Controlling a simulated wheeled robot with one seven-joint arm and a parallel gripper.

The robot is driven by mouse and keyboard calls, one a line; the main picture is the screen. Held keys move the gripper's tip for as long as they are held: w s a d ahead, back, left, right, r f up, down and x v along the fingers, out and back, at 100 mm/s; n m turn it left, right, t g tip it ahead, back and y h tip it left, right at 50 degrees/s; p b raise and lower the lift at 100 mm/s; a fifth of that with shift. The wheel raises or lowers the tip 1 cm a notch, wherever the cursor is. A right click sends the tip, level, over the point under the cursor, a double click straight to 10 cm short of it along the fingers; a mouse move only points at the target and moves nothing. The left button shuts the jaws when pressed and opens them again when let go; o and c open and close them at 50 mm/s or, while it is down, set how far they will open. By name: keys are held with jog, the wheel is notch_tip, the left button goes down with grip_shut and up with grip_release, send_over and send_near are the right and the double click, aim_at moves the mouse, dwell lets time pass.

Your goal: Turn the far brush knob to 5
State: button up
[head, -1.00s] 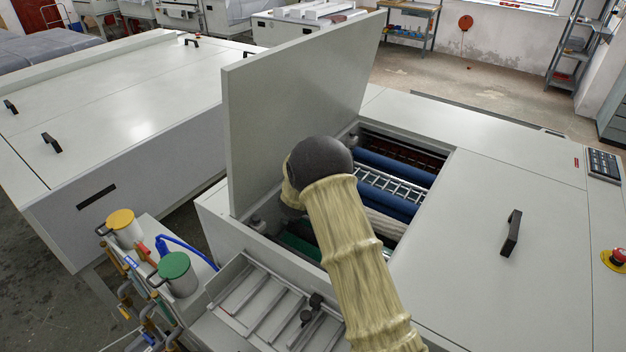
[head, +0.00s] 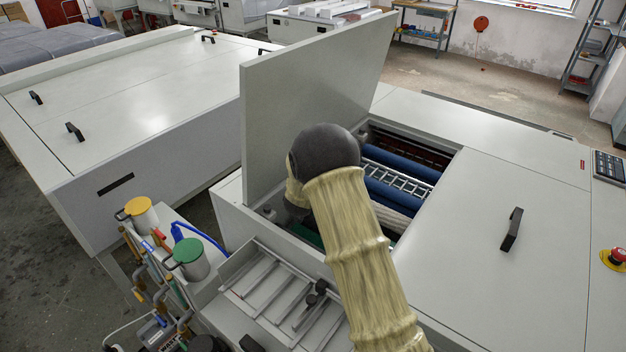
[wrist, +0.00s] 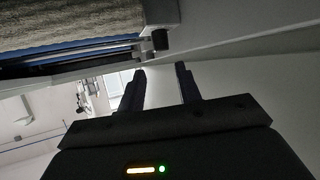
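The open bay of the plate processor shows blue rollers (head: 390,164) and a pale brush roller (head: 398,222) under the raised lid (head: 315,95). A small grey knob-like part (head: 363,136) sits at the bay's far corner; I cannot tell whether it is the far brush knob. My arm reaches over the bay's left side and hides part of it. My gripper is hidden behind the arm in the head view. In the wrist view my gripper (wrist: 160,83) is open and empty, its two fingers apart. A dark knob-like part (wrist: 160,39) lies just beyond the fingertips, not between them; its dial marks are unreadable.
The raised lid stands close behind and left of my arm. A closed cover with a black handle (head: 511,229) lies right of the bay. A yellow-lidded pot (head: 139,206) and a green-lidded pot (head: 187,250) stand at the left. A slatted tray (head: 270,290) is in front.

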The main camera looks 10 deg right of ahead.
jog(key=s+d+r+n+g+y, duration=0.1)
jog(key=s+g, duration=0.4)
jog(key=s, duration=1.4)
jog(key=s+d+r+n+g+y, duration=0.1)
jog(key=s+r+n+g+y, duration=0.1)
jog(key=s, duration=1.7)
notch_tip(320, 180, up, 4)
jog(key=g+y, duration=0.1)
jog(key=g, duration=0.1)
jog(key=shift+s+d+f+n+g+y, duration=0.15)
jog(key=shift+s+n+g+y, duration=0.05)
jog(key=shift+n+g+y, duration=0.2)
jog(key=shift+w, duration=0.1)
